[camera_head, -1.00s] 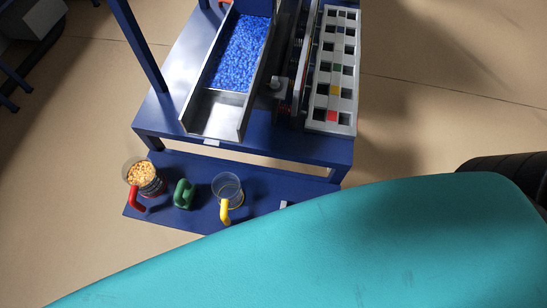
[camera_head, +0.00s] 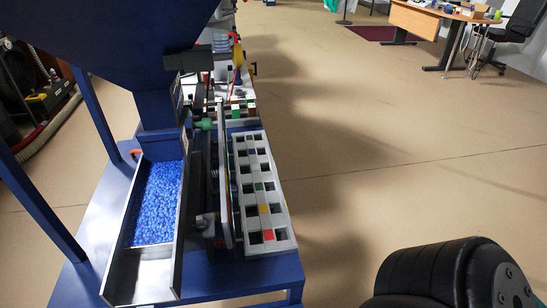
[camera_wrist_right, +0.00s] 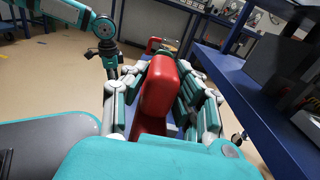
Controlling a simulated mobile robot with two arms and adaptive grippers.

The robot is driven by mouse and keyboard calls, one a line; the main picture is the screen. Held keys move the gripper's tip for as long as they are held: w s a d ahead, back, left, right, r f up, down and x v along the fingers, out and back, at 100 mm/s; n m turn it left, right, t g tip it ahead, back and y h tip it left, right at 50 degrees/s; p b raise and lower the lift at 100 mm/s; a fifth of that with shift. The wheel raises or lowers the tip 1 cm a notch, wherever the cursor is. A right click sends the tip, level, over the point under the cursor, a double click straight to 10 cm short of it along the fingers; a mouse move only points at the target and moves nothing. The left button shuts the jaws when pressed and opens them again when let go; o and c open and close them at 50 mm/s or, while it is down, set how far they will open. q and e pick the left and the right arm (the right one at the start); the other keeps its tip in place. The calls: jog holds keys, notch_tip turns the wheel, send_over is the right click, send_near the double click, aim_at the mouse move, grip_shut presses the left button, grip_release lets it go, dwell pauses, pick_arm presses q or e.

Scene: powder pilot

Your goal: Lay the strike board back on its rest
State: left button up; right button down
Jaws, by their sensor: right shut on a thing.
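My right gripper (camera_wrist_right: 163,72) is shut on a thick red rounded grip (camera_wrist_right: 160,90) in the right wrist view. The fingers lie on both sides of it. What the grip belongs to is hidden, so I cannot tell if it is the strike board. I cannot single out the strike board or its rest in the head view.
A trough of blue pellets (camera_head: 156,205) stands on a blue table (camera_head: 225,275) in the head view. A light rack with square pockets (camera_head: 262,200) stands beside it. Open floor (camera_head: 370,190) lies right of the table. A wooden desk (camera_head: 430,20) is far off.

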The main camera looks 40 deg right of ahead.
pick_arm(q)
jog(key=r, duration=0.3)
jog(key=r+b, duration=0.1)
jog(key=shift+w+r, duration=0.2)
jog(key=shift+w, duration=0.15)
pick_arm(e)
jog(key=w+d+f, duration=0.1)
jog(key=f, duration=0.1)
jog(key=w+d+f, duration=0.1)
jog(key=w, duration=0.1)
jog(key=shift+w+d+f, duration=0.1)
jog(key=shift+d+f, duration=0.05)
jog(key=shift+f, duration=0.25)
pick_arm(q)
jog(key=shift+r+b, duration=0.3)
jog(key=shift+r, duration=0.15)
pick_arm(e)
jog(key=shift+f, duration=0.25)
pick_arm(q)
jog(key=shift+r, duration=0.1)
jog(key=shift+w+r, duration=0.1)
jog(key=shift+r, duration=0.6)
pick_arm(e)
jog(key=shift+f, duration=0.25)
